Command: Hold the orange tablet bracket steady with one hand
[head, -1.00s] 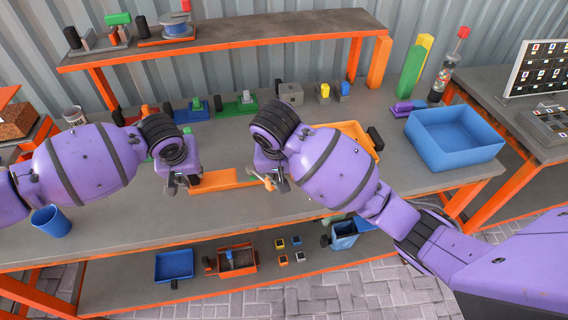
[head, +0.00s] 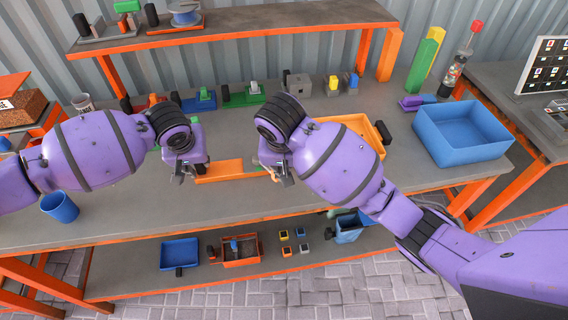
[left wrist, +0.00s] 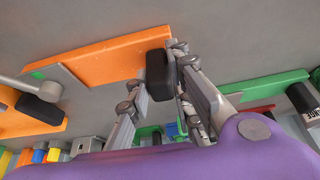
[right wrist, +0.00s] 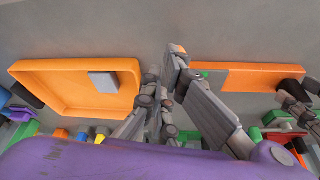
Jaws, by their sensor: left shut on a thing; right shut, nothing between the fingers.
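The orange tablet bracket (head: 225,171) lies as a long flat piece on the grey bench, between my two grippers. My left gripper (head: 188,172) is at its left end. In the left wrist view, the fingers (left wrist: 160,88) are shut on the black block (left wrist: 158,75) at the end of the orange bracket (left wrist: 105,58). My right gripper (head: 277,173) is shut and empty by the bracket's right end. The bracket (right wrist: 245,77) runs rightward behind the right fingers (right wrist: 170,75) in the right wrist view; contact there cannot be told.
An orange tray (head: 352,124) lies just behind my right gripper. A blue bin (head: 463,133) stands at the bench's right end, and a blue cup (head: 60,207) at the front left. Small coloured fixtures (head: 244,93) line the back.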

